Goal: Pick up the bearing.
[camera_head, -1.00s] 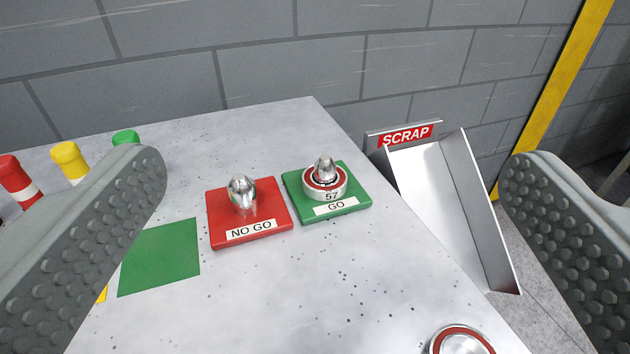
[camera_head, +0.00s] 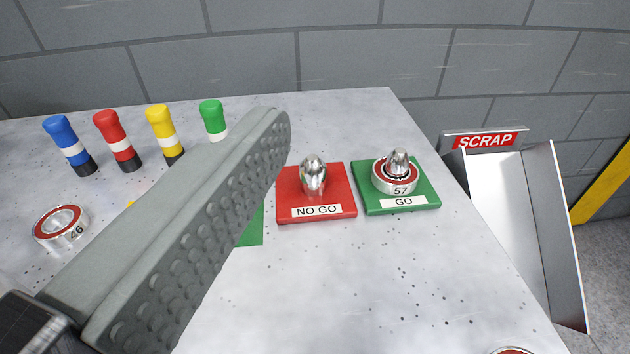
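A bearing marked 57 (camera_head: 394,179) sits around the metal post on the green GO plate (camera_head: 420,201). A second bearing (camera_head: 60,226) with a red ring lies flat at the left of the table. A third bearing (camera_head: 512,350) barely shows at the bottom edge, mostly cut off. My gripper (camera_head: 200,225) shows only its left finger, slanting up from the lower left, with its studded pad facing right. The right finger is outside the view. No object touches the visible pad, and the gripper looks open. The finger hides part of the table.
A red NO GO plate (camera_head: 318,192) carries a bare metal post. Blue (camera_head: 69,146), red (camera_head: 118,140), yellow (camera_head: 165,135) and green (camera_head: 213,119) capped pieces stand at the back left. A SCRAP chute (camera_head: 520,210) stands beyond the table's right edge. The front middle is clear.

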